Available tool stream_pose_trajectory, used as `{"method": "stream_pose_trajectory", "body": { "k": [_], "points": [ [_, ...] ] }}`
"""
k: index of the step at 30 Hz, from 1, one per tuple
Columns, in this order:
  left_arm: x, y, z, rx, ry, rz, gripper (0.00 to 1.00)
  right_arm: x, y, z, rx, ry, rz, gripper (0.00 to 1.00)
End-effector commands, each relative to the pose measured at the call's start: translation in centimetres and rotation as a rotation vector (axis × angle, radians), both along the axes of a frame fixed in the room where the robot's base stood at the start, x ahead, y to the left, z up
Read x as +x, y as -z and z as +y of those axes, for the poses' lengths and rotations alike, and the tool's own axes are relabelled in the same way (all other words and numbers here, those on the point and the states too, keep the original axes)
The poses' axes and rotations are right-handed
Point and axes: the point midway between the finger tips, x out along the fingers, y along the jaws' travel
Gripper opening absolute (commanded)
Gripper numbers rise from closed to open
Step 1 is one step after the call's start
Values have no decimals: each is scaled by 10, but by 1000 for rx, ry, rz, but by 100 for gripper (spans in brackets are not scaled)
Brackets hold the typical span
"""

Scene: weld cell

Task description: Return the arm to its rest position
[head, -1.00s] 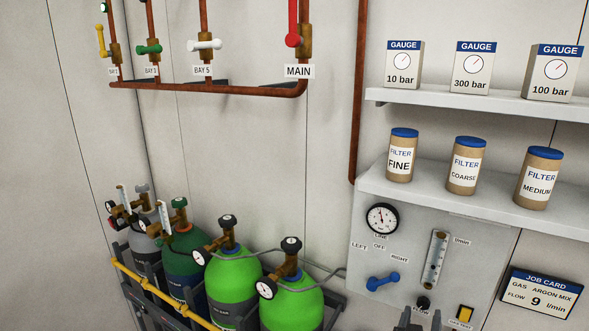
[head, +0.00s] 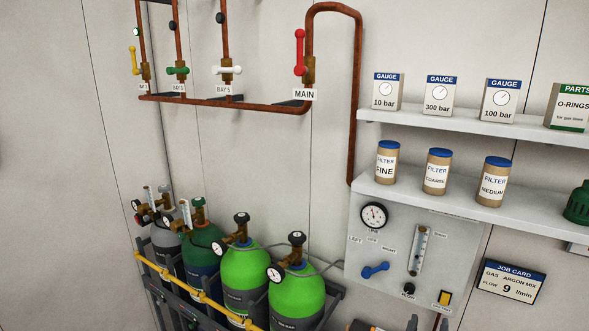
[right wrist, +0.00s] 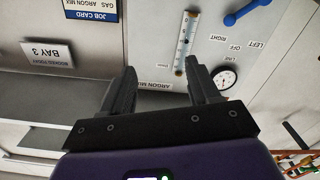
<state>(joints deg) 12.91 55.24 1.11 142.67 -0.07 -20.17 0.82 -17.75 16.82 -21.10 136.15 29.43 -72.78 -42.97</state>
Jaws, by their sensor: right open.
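My right gripper (right wrist: 160,88) shows in the right wrist view with its two dark fingers spread apart and nothing between them. It faces the grey control panel (head: 385,262), apart from it as far as I can tell. In the head view only its fingertips (head: 427,324) show at the bottom edge, below the panel. The panel carries a round gauge (head: 374,215), a blue lever (head: 375,269), a flow tube (head: 419,250) and a yellow switch (head: 445,297). My left gripper is not in view.
Green gas cylinders (head: 298,302) stand in a rack with a yellow bar (head: 180,279) at left. Shelves hold filter cans (head: 437,172) and gauge boxes (head: 438,96) above the panel. A job card (head: 511,281) hangs right of it. Copper pipes (head: 230,103) run along the wall.

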Motion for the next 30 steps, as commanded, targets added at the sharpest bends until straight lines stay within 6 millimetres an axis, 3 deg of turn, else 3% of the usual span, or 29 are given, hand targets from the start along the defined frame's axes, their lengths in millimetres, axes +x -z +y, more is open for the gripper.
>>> {"method": "stream_pose_trajectory", "body": {
  "k": [2,6,12,16,20,24,27,30],
  "points": [
    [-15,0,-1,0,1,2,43,-14,2,0,2,-2,4,61],
    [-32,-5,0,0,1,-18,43,-32,38,17,72,-81,84,61],
    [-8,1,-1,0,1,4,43,-3,117,44,196,-174,261,61],
    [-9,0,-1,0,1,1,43,-17,171,64,310,-232,394,61],
    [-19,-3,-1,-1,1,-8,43,-60,238,95,477,-287,582,61],
    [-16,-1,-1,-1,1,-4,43,-118,317,136,709,-312,850,61],
    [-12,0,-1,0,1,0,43,-166,356,165,872,-304,1038,61],
    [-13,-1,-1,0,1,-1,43,-221,379,192,1026,-283,1216,61]
  ]
}}
